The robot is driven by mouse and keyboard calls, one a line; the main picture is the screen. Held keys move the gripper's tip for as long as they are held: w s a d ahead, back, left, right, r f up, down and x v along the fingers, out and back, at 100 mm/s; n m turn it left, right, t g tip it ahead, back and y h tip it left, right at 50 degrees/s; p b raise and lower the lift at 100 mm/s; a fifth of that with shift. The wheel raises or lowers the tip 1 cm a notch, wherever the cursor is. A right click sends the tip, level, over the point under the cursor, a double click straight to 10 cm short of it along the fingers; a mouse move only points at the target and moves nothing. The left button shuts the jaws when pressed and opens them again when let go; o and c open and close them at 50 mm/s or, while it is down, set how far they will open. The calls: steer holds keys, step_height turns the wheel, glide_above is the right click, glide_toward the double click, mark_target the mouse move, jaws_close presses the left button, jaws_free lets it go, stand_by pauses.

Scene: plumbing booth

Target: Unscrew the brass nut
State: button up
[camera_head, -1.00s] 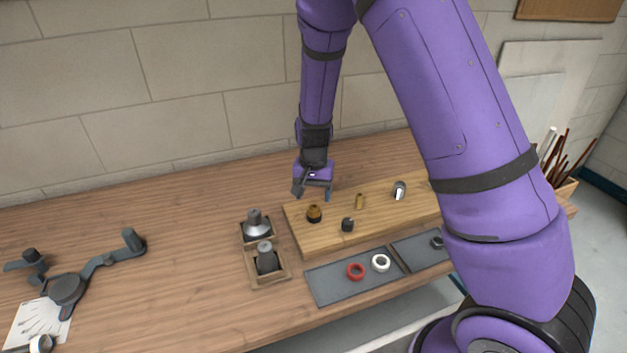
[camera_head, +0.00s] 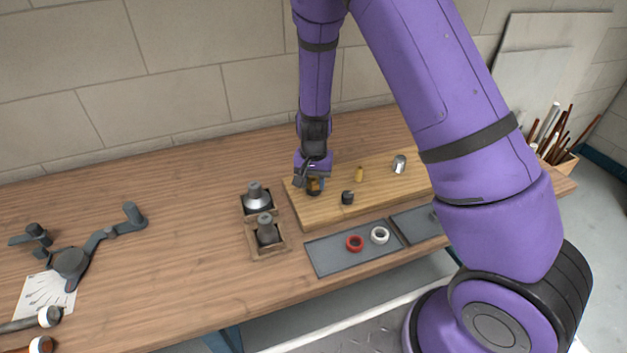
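The brass nut (camera_head: 313,188) sits on a dark fitting at the left end of the light wooden board (camera_head: 375,195). My gripper (camera_head: 312,182) points down right over it, with the fingers at the height of the nut. The fingers partly cover the nut. The view is too small to tell whether they touch it or how far apart they are.
A dark fitting (camera_head: 347,197), a small brass piece (camera_head: 359,174) and a silver fitting (camera_head: 399,163) stand on the board. In front lies a grey tray (camera_head: 325,256) with a red ring (camera_head: 354,243) and a white ring (camera_head: 380,235). Two boxed fittings (camera_head: 266,233) stand left.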

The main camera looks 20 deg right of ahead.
steer(key=n, duration=0.3)
steer(key=shift+d+r, duration=0.1)
steer(key=shift+d, duration=0.05)
steer(key=shift+c, duration=0.4)
steer(key=n, duration=0.5)
steer(key=shift+d+n, duration=0.1)
steer(key=shift+n, duration=0.3)
steer(key=n, duration=0.5)
steer(key=shift+d+r, duration=0.15)
steer(key=n, duration=0.4)
steer(key=shift+w, duration=0.1)
steer(key=o, duration=1.6)
steer(key=shift+r, duration=0.1)
steer(key=shift+r, duration=2.45)
